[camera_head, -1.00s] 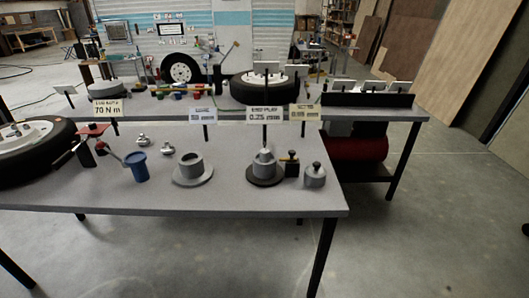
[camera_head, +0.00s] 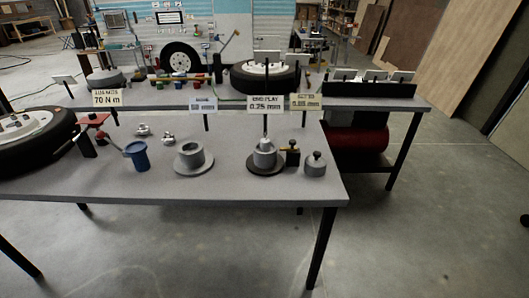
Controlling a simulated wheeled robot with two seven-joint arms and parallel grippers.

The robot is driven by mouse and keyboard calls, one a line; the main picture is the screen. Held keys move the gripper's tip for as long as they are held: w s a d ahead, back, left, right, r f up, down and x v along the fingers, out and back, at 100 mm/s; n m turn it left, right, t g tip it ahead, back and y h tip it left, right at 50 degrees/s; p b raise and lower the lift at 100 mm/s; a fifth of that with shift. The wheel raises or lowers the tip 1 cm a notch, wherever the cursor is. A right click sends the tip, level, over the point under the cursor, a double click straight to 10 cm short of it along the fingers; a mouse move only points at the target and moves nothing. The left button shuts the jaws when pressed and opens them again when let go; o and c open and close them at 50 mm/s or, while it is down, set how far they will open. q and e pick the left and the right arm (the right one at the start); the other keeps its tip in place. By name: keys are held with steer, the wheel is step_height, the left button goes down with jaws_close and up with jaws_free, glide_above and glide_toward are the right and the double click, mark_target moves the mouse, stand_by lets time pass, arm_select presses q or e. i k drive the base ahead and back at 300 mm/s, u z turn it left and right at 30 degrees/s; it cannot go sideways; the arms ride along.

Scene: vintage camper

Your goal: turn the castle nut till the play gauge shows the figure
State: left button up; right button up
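A grey hub (camera_head: 264,158) stands on a dark round base on the front bench, with a pale conical top around a thin upright post. The castle nut is too small to make out. A sign reading END PLAY 0.25 mm (camera_head: 267,104) stands behind this hub. A yellowish sign (camera_head: 306,102) to its right seems to read 0.05 mm. A small black device with an orange-yellow bar (camera_head: 291,152) stands just right of the hub; I cannot tell if it is the gauge. Neither of my grippers is in view.
The front bench (camera_head: 230,190) also holds a second grey hub (camera_head: 190,158), a lidded grey pot (camera_head: 315,164), a blue cup (camera_head: 139,156), small silver parts (camera_head: 143,130) and a tyre (camera_head: 35,140). A back bench stands close behind. The floor in front is clear.

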mark_target(266, 143)
steer(key=u, duration=0.55)
steer(key=k, duration=1.35)
steer(key=u, duration=1.1)
steer(key=i, duration=1.2)
steer(key=z, duration=0.6)
steer(key=i, duration=0.35)
steer(key=z, duration=0.4)
